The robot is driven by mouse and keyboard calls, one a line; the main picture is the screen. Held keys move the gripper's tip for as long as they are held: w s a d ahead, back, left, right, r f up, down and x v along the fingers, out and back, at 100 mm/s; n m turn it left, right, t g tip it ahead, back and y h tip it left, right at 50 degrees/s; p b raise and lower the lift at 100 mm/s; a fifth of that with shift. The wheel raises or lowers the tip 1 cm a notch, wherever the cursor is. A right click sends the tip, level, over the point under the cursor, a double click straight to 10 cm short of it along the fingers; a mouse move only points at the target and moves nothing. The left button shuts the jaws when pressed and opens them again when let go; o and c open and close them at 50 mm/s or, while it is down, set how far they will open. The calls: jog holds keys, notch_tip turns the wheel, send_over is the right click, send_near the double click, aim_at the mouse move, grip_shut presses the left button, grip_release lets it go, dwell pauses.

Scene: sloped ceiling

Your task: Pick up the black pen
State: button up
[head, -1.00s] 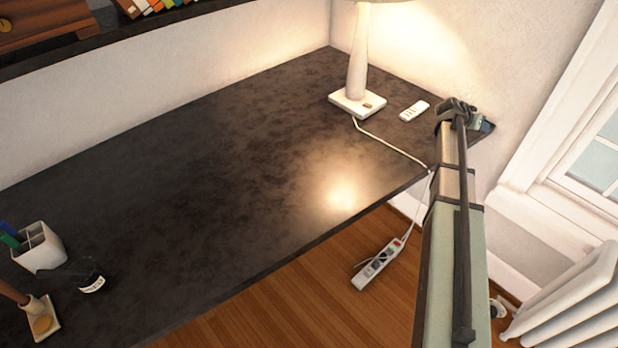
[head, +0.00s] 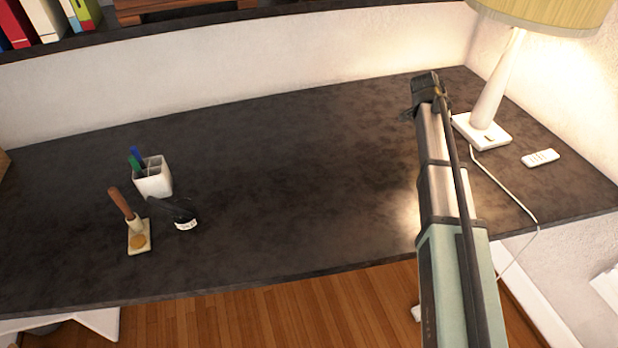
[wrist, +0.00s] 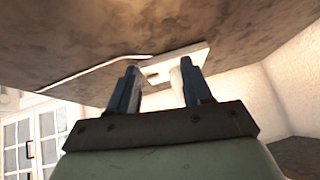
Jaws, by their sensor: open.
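I cannot make out a black pen for certain in either view. A white pen cup (head: 153,180) stands on the left part of the dark desk, with a blue pen (head: 136,154) and a green pen (head: 134,164) sticking up in its left side. Anything darker in the cup is too small to tell. My gripper (wrist: 159,68) is open, and I see nothing held between its fingers. In the head view my arm reaches over the right part of the desk, well to the right of the cup and left of the lamp; the fingertips are not clear there.
A black object with a white label (head: 184,224) lies right beside the cup. A stand with a brown handle (head: 139,238) is in front. A lamp (head: 485,134), its cord and a white remote (head: 541,158) are at right. The desk's middle (head: 300,180) is clear.

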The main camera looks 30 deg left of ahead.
jog(key=s+a+r+g+y, duration=0.1)
jog(key=s+a, duration=0.7)
jog(key=a, duration=0.4)
jog(key=s+a+r+g+y, duration=0.1)
jog(key=s+a, duration=0.6)
jog(key=a, duration=0.5)
jog(key=s+a+r+g+y, duration=0.1)
jog(key=s+a+r+y, duration=0.1)
jog(key=s+a, duration=0.8)
notch_tip(320, 180, up, 5)
jog(key=g, duration=0.3)
send_over(163, 206)
jog(key=f, duration=0.8)
jog(key=shift+w+a, duration=0.3)
jog(key=shift+s+a+f, duration=0.1)
jog(key=shift+s+f, duration=0.05)
jog(key=shift+f, duration=2.55)
jog(key=shift+c, duration=0.4)
grip_shut()
